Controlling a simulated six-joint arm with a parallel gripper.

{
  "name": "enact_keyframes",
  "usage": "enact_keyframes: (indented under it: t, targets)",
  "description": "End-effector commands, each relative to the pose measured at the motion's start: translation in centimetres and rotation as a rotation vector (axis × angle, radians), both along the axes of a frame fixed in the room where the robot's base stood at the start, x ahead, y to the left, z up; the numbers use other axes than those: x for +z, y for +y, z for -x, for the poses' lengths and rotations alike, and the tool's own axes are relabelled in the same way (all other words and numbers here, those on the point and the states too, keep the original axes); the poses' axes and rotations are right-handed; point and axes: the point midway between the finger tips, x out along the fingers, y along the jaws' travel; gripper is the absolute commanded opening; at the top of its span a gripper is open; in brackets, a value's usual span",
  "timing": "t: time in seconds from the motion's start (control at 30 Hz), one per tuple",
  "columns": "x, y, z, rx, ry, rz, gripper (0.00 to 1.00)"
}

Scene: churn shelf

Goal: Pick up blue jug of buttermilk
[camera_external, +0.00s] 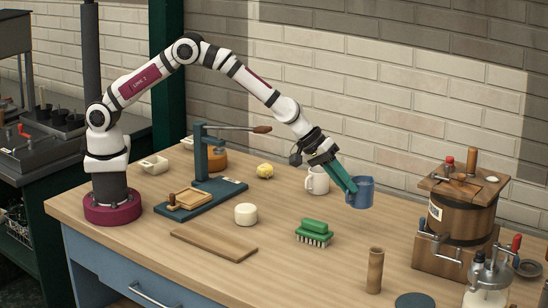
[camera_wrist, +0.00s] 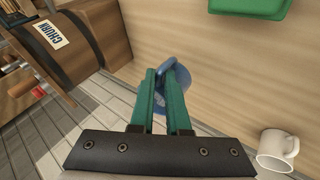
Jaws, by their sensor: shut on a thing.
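The blue jug (camera_external: 361,194) is upright at the back of the table, right of the white mug. My gripper (camera_external: 350,187) reaches it from the upper left with its green fingers. In the wrist view my gripper (camera_wrist: 163,80) is shut on the blue jug (camera_wrist: 184,82), with the jug's handle at the fingertips. The fingers hide part of the jug. Whether its base touches the table is hard to tell.
A white mug (camera_external: 317,180) stands close to the left of my gripper. A green brush (camera_external: 314,233) lies nearer the front, and a wooden churn (camera_external: 464,205) stands to the right. A wooden cylinder (camera_external: 375,270) stands in front. Bare table surrounds the brush.

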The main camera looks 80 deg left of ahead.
Motion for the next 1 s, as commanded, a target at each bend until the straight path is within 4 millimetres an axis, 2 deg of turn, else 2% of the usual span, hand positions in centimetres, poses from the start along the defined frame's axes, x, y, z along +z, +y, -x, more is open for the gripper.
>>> enact_keyframes:
  t: [0.13,0.4,1.0]
  targets:
    - [1.2,-1.5,1.3,-0.003,-0.003,0.0,0.0]
    - [2.6,-3.1,3.0,-0.001,-0.002,0.001,0.0]
    - [3.3,-3.9,3.8,0.001,-0.002,0.001,0.0]
